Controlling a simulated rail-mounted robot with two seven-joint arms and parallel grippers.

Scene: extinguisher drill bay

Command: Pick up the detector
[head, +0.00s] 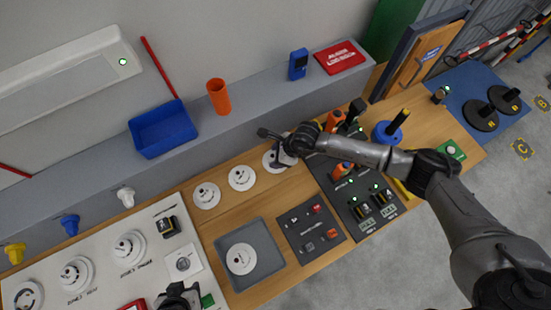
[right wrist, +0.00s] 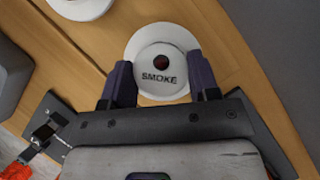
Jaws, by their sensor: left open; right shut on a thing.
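The smoke detector (right wrist: 160,62), a white disc with a dark red centre and the word SMOKE, sits between the fingers of my right gripper (right wrist: 161,84) in the right wrist view. The fingers are shut on its sides. A wider white rim shows under it; I cannot tell whether it is lifted off the wood. In the head view this detector (head: 271,162) is partly hidden by my right gripper (head: 283,150), at the right end of a row with two other white discs (head: 241,178) (head: 206,195). My left gripper (head: 178,296) is open at the bottom edge, over the white board's front.
A grey tray (head: 265,283) holds a white disc (head: 241,259). A white board (head: 100,285) carries several round fittings. A dark panel (head: 311,250) with small parts lies right of the tray. A blue bin (head: 161,128) and an orange cup (head: 218,97) stand on the shelf behind.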

